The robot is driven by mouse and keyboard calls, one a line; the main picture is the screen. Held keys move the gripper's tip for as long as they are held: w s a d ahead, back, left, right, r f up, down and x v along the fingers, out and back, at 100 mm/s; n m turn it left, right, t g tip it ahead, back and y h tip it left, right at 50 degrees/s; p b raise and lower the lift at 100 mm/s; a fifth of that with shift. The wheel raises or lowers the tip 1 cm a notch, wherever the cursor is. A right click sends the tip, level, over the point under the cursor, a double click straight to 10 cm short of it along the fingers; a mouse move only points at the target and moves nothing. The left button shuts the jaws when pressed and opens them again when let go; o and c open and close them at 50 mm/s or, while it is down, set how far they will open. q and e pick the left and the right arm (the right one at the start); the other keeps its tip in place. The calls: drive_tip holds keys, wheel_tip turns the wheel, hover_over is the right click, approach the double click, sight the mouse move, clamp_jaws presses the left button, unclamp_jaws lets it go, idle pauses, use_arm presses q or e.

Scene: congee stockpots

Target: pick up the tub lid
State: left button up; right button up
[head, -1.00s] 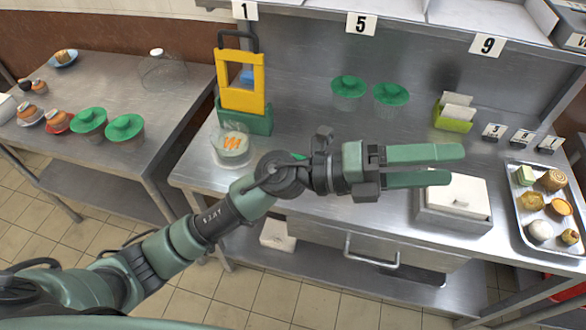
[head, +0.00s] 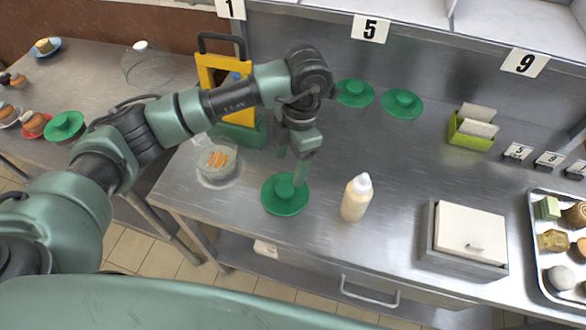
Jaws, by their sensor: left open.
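A round green lid with a raised knob (head: 283,200) lies near the front of the steel counter, left of centre. My left gripper (head: 291,167) points down over the lid, with its fingers apart and near the knob. The gripper is open and holds nothing. I cannot tell whether the fingertips touch the lid, and they hide part of its back edge. A clear round tub (head: 217,165) with orange marks stands to the left of the lid. My right gripper does not show.
A pale squeeze bottle (head: 356,197) stands upright right of the lid. A yellow and green caddy (head: 220,75) stands back left. A lidded steel box (head: 470,234) and a food tray (head: 545,275) are right.

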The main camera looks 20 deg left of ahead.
sight(285, 189)
use_arm(q)
drive_tip(key=shift+s+a+f, duration=0.1)
drive_tip(key=shift+a+f, duration=0.1)
drive_tip(key=shift+s+f+p, duration=0.55)
drive_tip(key=shift+s+f, duration=0.1)
drive_tip(key=shift+s, duration=0.05)
drive_tip(key=f+p, duration=0.1)
drive_tip(key=f, duration=0.1)
drive_tip(key=f+p, duration=0.1)
drive_tip(key=f, duration=0.1)
drive_tip(key=shift+s+a+f, duration=0.15)
drive_tip(key=shift+s+f, duration=0.05)
drive_tip(key=shift+f, duration=0.2)
drive_tip(key=shift+s+f, duration=0.1)
drive_tip(key=shift+f, duration=0.15)
drive_tip(key=c, duration=1.4)
drive_tip(key=shift+r, duration=0.1)
